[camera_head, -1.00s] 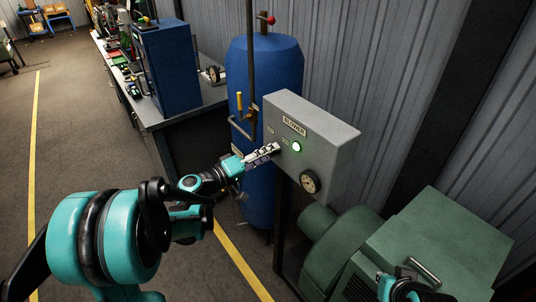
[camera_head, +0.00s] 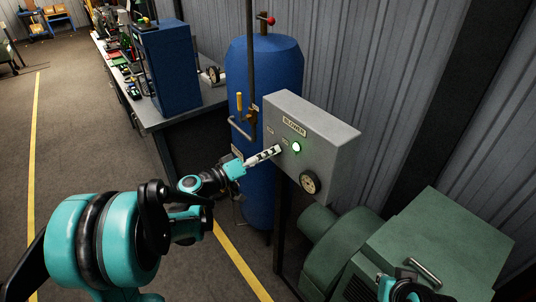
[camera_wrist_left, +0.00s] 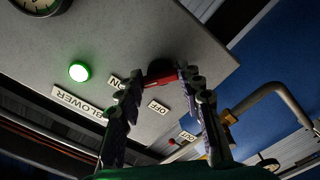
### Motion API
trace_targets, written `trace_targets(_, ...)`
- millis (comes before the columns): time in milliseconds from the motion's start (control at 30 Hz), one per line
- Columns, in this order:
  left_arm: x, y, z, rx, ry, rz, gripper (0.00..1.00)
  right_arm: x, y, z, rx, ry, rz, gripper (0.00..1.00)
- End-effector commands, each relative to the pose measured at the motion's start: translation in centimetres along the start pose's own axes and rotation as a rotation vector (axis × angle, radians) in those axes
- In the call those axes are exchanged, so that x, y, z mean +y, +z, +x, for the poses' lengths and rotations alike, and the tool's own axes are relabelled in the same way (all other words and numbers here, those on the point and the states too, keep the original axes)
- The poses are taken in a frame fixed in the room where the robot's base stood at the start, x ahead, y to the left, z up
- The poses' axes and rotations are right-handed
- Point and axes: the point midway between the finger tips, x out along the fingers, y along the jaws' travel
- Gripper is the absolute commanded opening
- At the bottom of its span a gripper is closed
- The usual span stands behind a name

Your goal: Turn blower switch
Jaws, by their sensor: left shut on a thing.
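The grey blower box (camera_head: 325,140) has a BLOWER label, a lit green lamp (camera_head: 296,147) and a round dial (camera_head: 310,182). My left gripper (camera_head: 276,150) is at the box's front face, left of the lamp. In the left wrist view, the blower switch (camera_wrist_left: 160,72), a dark knob with a red part, sits between the fingertips of my left gripper (camera_wrist_left: 165,82), which is shut on it. The ON label (camera_wrist_left: 118,82) and OFF label (camera_wrist_left: 158,107) are near the knob. The knob is mostly hidden in the head view.
A blue tank (camera_head: 267,75) stands behind the box, with a pipe and yellow-handled valve. A green blower machine (camera_head: 425,245) stands at the lower right. A workbench (camera_head: 185,112) with a blue cabinet (camera_head: 168,65) is to the left. The floor at left is clear.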

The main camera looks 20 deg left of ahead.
Motion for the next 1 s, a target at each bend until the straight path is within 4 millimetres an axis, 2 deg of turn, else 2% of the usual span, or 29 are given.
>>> trace_targets(33, 0.0, 0.0, 0.0, 0.0, -0.001, 0.001, 0.08, 0.0, 0.0, 0.0, 0.0, 0.0, 0.0, 0.0)
trace_targets(67, 0.0, 0.0, 0.0, 0.0, -0.001, 0.001, 0.44, 0.0, 0.0, 0.0, 0.0, 0.0, 0.0, 0.0)
trace_targets(100, 0.0, 0.0, 0.0, 0.0, -0.001, 0.001, 0.55, 0.0, 0.0, 0.0, 0.0, 0.0, 0.0, 0.0)
trace_targets(133, 0.0, 0.0, 0.0, 0.0, -0.001, 0.001, 0.57, 0.0, 0.0, 0.0, 0.0, 0.0, 0.0, 0.0)
trace_targets(400, 0.0, 0.0, 0.0, 0.001, 0.0, -0.001, 0.57, 0.0, 0.0, 0.0, 0.0, 0.0, 0.0, 0.0)
trace_targets(533, -0.1, -0.1, -0.9, 0.003, -0.002, -0.001, 0.57, 0.0, 0.0, 0.0, 0.0, 0.0, 0.0, 0.0)
trace_targets(1000, -0.1, -0.1, -10.1, 0.004, -0.003, 0.0, 0.57, 0.0, 0.0, 0.0, 0.0, 0.0, 0.0, 0.0)
